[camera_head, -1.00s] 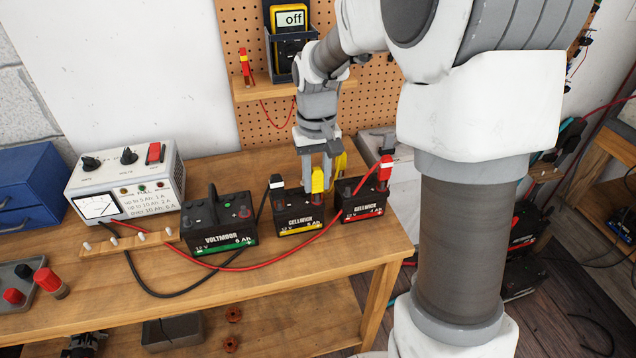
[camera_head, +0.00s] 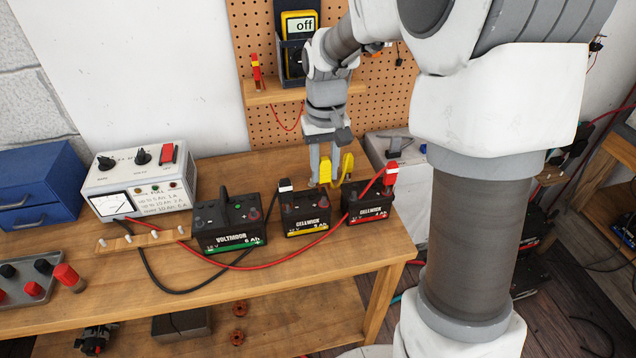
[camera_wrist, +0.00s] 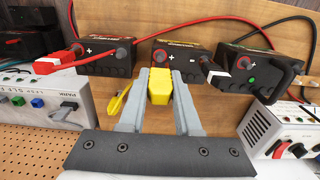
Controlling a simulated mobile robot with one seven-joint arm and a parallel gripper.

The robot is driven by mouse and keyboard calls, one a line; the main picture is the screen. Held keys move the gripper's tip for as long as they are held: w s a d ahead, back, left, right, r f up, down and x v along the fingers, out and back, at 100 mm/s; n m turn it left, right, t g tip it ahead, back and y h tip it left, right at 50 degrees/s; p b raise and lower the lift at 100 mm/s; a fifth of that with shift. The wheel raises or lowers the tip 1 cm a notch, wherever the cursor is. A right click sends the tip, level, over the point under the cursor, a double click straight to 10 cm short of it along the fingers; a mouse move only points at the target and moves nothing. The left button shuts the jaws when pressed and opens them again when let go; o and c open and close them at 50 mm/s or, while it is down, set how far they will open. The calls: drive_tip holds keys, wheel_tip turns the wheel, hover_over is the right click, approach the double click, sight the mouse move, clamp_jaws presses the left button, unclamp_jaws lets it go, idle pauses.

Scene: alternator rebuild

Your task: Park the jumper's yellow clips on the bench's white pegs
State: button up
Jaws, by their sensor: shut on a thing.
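My gripper (camera_head: 325,174) is shut on one yellow clip (camera_wrist: 159,86) of the jumper, just behind and above the middle Cellwick battery (camera_head: 303,208). Whether this second clip touches anything is unclear. The white pegs (camera_head: 128,238) stand in a row on a wooden strip (camera_head: 140,240) at the bench's front left, and look empty.
A red-labelled battery (camera_head: 368,201) and a green-labelled Voltmoor battery (camera_head: 228,222) flank the middle one. A red lead (camera_head: 310,243) and a black lead (camera_head: 165,288) run from a grey charger (camera_head: 135,184) across the bench front. A pegboard shelf (camera_head: 285,94) is behind my arm.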

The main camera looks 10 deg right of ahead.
drive_tip(key=w+p, duration=0.8)
drive_tip(key=w, duration=0.7)
drive_tip(key=f+b, duration=0.5)
drive_tip(key=f, duration=0.3)
drive_tip(key=shift+d, duration=0.2)
drive_tip(key=shift+f+b, duration=0.65)
drive_tip(key=shift+f, duration=0.2)
drive_tip(key=shift+f+b, duration=0.75)
drive_tip(key=shift+f, duration=0.5)
drive_tip(key=o, duration=1)
